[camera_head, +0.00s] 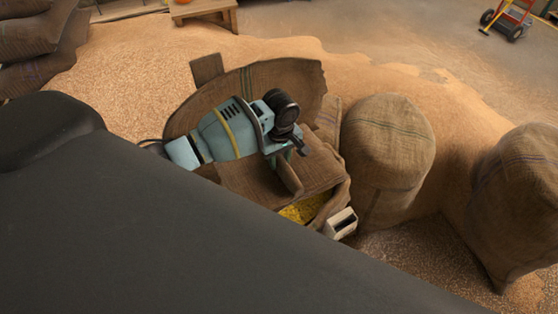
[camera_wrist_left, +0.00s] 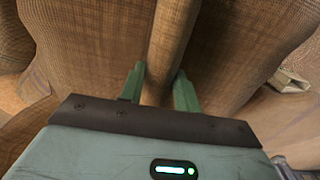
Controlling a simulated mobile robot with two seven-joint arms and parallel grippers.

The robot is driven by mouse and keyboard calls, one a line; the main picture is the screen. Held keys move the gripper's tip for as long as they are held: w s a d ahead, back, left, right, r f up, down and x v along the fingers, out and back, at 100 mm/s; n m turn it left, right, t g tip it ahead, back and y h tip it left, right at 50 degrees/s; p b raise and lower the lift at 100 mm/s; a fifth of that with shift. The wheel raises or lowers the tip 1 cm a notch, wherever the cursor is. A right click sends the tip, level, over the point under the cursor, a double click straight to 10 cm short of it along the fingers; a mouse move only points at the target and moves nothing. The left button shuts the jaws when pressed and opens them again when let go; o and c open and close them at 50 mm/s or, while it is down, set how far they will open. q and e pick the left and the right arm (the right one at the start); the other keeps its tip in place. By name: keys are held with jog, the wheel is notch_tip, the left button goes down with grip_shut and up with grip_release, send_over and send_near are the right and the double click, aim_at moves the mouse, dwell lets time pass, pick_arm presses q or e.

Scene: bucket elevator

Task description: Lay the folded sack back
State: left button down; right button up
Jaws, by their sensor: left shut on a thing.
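My left gripper (camera_head: 299,150) reaches in from the left over the sacks in the head view. In the left wrist view its two green fingers (camera_wrist_left: 159,90) are shut on a narrow upright fold of brown burlap, which I take for the folded sack (camera_wrist_left: 167,45). In the head view the folded sack (camera_head: 325,170) shows as brown cloth below the fingertips, over an open sack with yellow contents (camera_head: 303,208). The gripper hides part of the cloth, and I cannot tell where the folded sack ends. My right gripper is not in view.
Full burlap sacks stand close by on the right (camera_head: 388,140) and at the far right (camera_head: 525,190). A small pale block (camera_head: 341,223) is beside the open sack. Loose grain (camera_head: 140,60) spreads behind. Stacked sacks (camera_head: 35,40) are at the upper left, a red hand truck (camera_head: 508,18) at the upper right.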

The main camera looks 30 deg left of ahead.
aim_at(284, 160)
pick_arm(q)
jog(key=r+m, duration=0.1)
jog(key=r, duration=0.2)
jog(key=d+r+m, duration=0.1)
jog(key=r, duration=0.2)
jog(key=shift+d, duration=0.15)
jog(key=s+d+r+m, duration=0.1)
jog(key=s+r+m, duration=0.8)
jog(key=s+r, duration=0.2)
jog(key=shift+s+d+r, duration=0.15)
jog(key=shift+s+r, duration=0.1)
jog(key=shift+r, duration=0.15)
jog(key=shift+s, duration=0.1)
